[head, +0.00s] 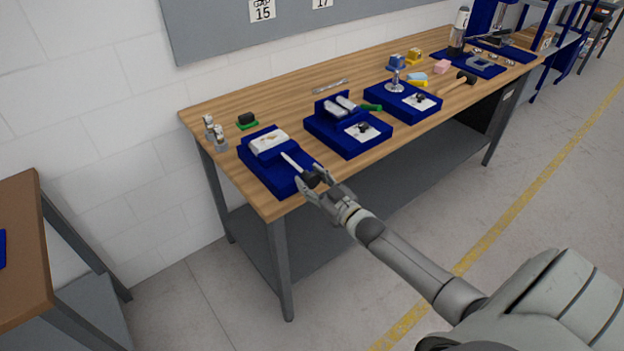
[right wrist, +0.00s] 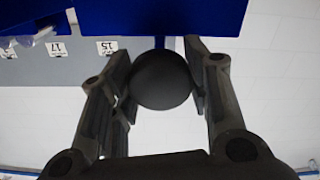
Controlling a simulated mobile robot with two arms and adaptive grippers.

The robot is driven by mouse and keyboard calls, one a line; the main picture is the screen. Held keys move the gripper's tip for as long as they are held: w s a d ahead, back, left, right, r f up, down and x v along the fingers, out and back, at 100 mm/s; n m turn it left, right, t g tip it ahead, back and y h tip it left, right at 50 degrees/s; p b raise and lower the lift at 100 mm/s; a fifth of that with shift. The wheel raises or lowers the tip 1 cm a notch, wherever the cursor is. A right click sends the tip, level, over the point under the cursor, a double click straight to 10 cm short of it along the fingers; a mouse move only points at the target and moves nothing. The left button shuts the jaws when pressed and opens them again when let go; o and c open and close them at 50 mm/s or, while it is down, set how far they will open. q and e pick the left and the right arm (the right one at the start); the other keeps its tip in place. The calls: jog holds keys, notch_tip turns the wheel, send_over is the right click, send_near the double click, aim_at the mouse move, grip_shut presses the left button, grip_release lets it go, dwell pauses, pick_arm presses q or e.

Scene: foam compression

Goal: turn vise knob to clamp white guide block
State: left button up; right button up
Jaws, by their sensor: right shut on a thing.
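The white guide block (head: 268,141) lies in the blue vise (head: 262,176) at the near left end of the workbench. A thin light screw runs from the vise's front side to the dark round vise knob (head: 311,179). My right gripper (head: 318,182) is shut on this knob, and its arm comes in from the lower right. In the right wrist view the knob (right wrist: 162,80) sits between the two fingers, with the blue vise body (right wrist: 210,15) beyond it. I cannot tell whether the vise jaws touch the guide block. My left gripper is not in view.
A second blue fixture (head: 350,143) and a third (head: 405,108) stand to the right on the wooden workbench (head: 290,97). Small metal parts (head: 214,132) and a green-based piece (head: 247,120) are near the left end. A wrench (head: 330,86) lies behind.

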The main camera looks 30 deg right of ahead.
jog(key=m, duration=0.4)
jog(key=shift+f+m, duration=0.1)
jog(key=shift+m, duration=0.2)
jog(key=m, duration=0.4)
jog(key=shift+m+b, duration=0.3)
jog(key=m+b, duration=0.1)
jog(key=m, duration=0.3)
jog(key=shift+f+m, duration=0.1)
jog(key=shift+m, duration=0.2)
jog(key=m+b, duration=0.2)
jog(key=m, duration=0.2)
jog(key=shift+m, duration=0.7)
jog(key=o, duration=1.1)
jog(key=shift+s, duration=0.1)
